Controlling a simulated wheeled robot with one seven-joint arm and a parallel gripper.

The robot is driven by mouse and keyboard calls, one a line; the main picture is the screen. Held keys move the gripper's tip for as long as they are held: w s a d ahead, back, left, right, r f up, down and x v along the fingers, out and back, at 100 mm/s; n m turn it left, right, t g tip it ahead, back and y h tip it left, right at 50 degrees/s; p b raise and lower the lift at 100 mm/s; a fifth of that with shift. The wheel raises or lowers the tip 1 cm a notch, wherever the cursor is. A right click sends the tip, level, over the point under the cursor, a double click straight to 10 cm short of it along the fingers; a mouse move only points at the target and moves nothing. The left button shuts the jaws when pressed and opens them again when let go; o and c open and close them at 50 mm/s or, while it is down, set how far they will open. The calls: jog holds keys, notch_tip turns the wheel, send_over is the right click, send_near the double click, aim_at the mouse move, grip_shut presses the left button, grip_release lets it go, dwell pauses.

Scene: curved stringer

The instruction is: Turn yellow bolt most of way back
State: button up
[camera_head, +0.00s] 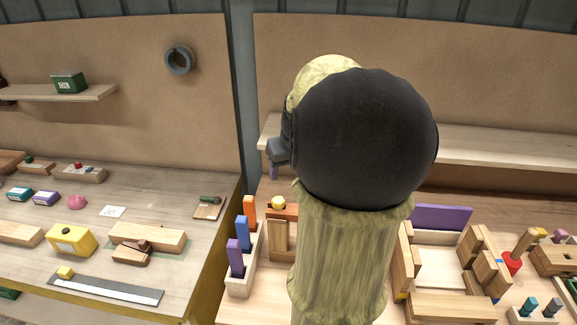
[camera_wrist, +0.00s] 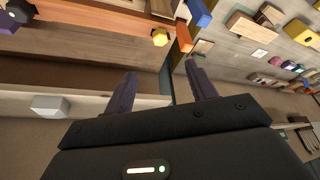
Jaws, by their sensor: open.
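The yellow bolt (camera_head: 278,203) sits on top of a wooden block stand (camera_head: 283,213), just left of my arm in the head view. In the wrist view the bolt head (camera_wrist: 160,37) shows beyond the fingertips, roughly between them across the picture and clear of both. My gripper (camera_wrist: 160,82) is open, with two dark fingers apart and nothing between them. In the head view only a small part of my gripper (camera_head: 278,152) shows, above the bolt; my arm hides the rest. How far the bolt is turned cannot be told.
A wooden rack with orange, blue (camera_head: 242,233) and purple (camera_head: 235,258) pieces stands left of the bolt. A wooden shelf (camera_head: 480,152) runs along the back panel. A purple board (camera_head: 441,217) and wooden fixtures lie to the right. Another bench with several parts is at left.

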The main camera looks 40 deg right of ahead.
aim_at(279, 201)
jog(key=x, duration=1.7)
jog(key=shift+w+d+f, duration=0.1)
jog(key=shift+f, duration=0.15)
